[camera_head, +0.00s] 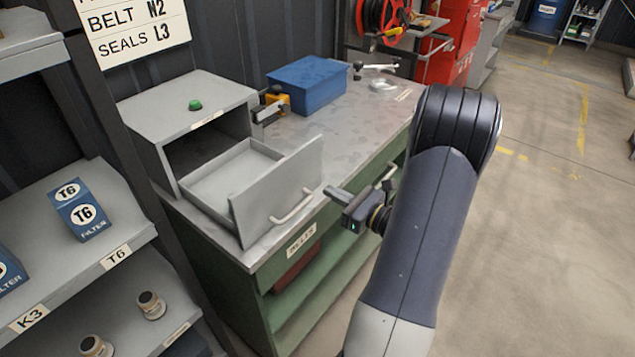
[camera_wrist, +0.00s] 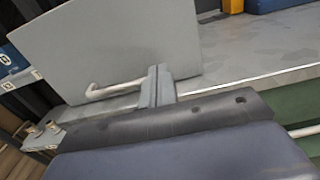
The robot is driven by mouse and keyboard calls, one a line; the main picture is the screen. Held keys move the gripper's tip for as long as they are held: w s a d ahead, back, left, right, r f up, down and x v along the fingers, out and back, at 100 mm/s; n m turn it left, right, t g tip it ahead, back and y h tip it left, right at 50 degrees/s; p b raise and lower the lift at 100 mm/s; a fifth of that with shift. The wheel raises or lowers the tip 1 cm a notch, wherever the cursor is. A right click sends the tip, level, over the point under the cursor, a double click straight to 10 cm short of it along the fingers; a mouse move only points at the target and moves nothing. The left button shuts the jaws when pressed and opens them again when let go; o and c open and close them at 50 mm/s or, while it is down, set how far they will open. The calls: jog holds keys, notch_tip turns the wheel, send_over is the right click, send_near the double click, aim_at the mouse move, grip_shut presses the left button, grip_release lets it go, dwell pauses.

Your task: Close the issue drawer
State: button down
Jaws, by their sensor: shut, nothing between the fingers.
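The issue drawer (camera_head: 234,181) is a grey drawer pulled far out of a grey box (camera_head: 190,112) with a green button on top. Its inside looks empty. Its front panel (camera_head: 280,190) carries a pale bar handle (camera_head: 292,208). In the wrist view the drawer front (camera_wrist: 120,45) and its handle (camera_wrist: 112,90) show close ahead. My gripper (camera_head: 333,192) is shut and empty, just right of the drawer front in the head view. In the wrist view the shut fingers (camera_wrist: 159,82) overlap the right end of the handle; I cannot tell whether they touch it.
The box stands on a metal-topped green workbench (camera_head: 345,125) with a "BELTS" label. A blue box (camera_head: 308,84) and a yellow device (camera_head: 274,101) sit behind the drawer. Shelves with blue filter boxes (camera_head: 82,210) stand at left. The floor (camera_head: 545,220) at right is clear.

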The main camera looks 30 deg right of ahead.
aim_at(307, 180)
jog(key=shift+p+x, duration=0.5)
jog(key=shift+x, duration=2.15)
jog(key=shift+w+a, duration=0.25)
jog(key=shift+w, duration=0.35)
jog(key=b+x, duration=0.8)
jog(key=x, duration=1.6)
jog(key=shift+f, duration=0.15)
jog(key=shift+w+r, duration=0.1)
jog(key=shift+r, duration=0.15)
